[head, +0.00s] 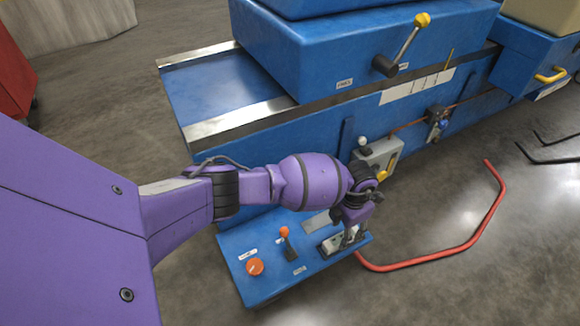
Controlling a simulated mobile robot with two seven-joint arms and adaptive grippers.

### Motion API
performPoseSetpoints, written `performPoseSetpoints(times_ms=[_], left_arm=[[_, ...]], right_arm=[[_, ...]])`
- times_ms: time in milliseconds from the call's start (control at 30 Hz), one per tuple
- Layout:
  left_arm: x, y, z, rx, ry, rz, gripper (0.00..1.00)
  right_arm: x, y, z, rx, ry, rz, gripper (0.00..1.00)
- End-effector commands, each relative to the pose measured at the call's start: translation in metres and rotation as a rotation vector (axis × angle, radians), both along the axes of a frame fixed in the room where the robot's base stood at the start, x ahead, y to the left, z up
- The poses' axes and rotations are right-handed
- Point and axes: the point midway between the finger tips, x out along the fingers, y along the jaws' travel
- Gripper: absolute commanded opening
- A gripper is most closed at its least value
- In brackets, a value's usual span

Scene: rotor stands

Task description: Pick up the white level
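No loose white level stands out clearly. A short pale upright piece (349,236) shows on a dark slotted plate (330,246) at the right end of the blue control panel (246,281). A white round knob (362,141) tops a grey box on the machine's side. My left gripper (352,222) points down right over the pale piece and hides its upper part. Its fingers are small and dark, and I cannot tell whether they are closed on the piece. My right gripper is not in view.
The panel also carries an orange knob (255,267) and an orange-tipped lever (285,232). The large blue machine (330,50) with a yellow-knobbed handle (421,20) stands behind.

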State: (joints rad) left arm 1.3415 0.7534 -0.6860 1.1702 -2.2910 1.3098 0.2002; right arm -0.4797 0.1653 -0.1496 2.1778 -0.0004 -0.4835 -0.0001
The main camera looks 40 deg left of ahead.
Motion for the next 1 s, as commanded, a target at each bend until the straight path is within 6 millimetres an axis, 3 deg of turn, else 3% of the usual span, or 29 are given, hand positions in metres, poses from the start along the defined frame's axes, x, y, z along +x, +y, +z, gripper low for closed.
performPoseSetpoints(times_ms=[267,400,533,900,1000], left_arm=[[0.001,-0.004,-0.041,-0.004,-0.001,0.000,0.48],[0.001,-0.004,-0.044,-0.004,-0.003,-0.001,0.48],[0.001,-0.004,-0.043,-0.004,-0.003,-0.001,0.47],[0.002,-0.004,-0.042,-0.004,-0.003,-0.001,0.00],[0.002,-0.004,-0.042,-0.005,-0.004,-0.001,0.00]], right_arm=[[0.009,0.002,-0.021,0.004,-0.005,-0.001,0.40],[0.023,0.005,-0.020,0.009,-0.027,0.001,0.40],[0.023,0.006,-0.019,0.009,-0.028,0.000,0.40],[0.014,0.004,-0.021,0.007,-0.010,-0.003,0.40],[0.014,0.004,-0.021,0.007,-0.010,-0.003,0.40]])
